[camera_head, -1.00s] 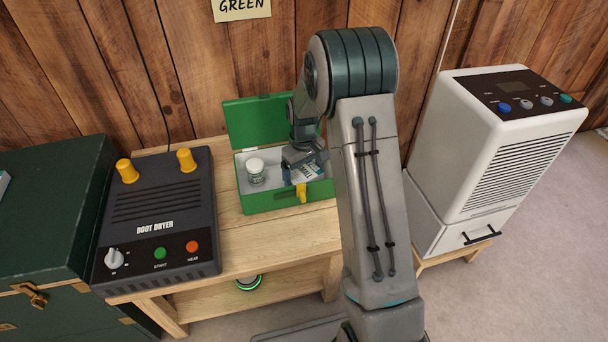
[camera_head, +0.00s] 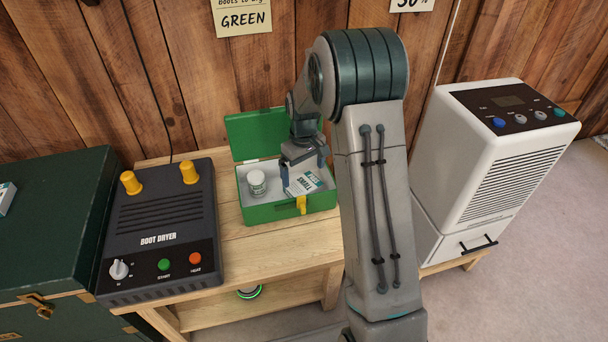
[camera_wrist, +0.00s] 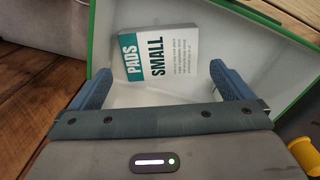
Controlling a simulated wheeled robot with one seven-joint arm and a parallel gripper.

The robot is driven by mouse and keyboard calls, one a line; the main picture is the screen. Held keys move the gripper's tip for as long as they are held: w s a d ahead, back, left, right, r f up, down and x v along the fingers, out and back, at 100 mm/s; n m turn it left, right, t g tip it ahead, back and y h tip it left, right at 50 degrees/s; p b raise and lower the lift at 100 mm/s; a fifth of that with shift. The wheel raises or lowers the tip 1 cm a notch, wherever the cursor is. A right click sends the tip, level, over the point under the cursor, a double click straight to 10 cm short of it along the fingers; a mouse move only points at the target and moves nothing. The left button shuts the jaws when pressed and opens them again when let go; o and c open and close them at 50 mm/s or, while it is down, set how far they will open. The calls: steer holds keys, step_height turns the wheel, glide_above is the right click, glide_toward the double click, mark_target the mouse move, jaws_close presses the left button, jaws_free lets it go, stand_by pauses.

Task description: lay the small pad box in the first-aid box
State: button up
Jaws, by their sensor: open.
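The small pad box (camera_wrist: 160,52), white with a teal label reading "PADS SMALL", lies inside the green first-aid box (camera_head: 268,213). It also shows in the head view (camera_head: 305,185), towards the right side of the box. The first-aid box stands open on the wooden bench with its lid up at the back. My gripper (camera_wrist: 166,88) is open, with its two blue fingers apart just beside the pad box. In the wrist view the pad box lies beyond the fingertips, and I see no firm grip on it. My arm hides part of the first-aid box's right side.
A white-lidded jar (camera_head: 257,183) stands in the left part of the first-aid box. A yellow latch (camera_head: 301,204) is on its front. A boot dryer (camera_head: 160,225) stands to the left, a white dehumidifier (camera_head: 500,160) to the right. The bench front (camera_head: 255,250) is bare.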

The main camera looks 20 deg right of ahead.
steer(key=shift+r, duration=0.95)
steer(key=s+r+m, duration=0.1)
steer(key=s+r, duration=0.2)
steer(key=s, duration=0.6)
steer(key=s+a+r+m, duration=0.1)
steer(key=s+r, duration=0.3)
steer(key=s, duration=0.5)
steer(key=s+a+r+m+t, duration=0.1)
steer(key=s+r, duration=0.3)
steer(key=s, duration=0.5)
steer(key=shift+s+a+m, duration=0.2)
steer(key=shift+a+m, duration=0.05)
steer(key=shift+m, duration=0.45)
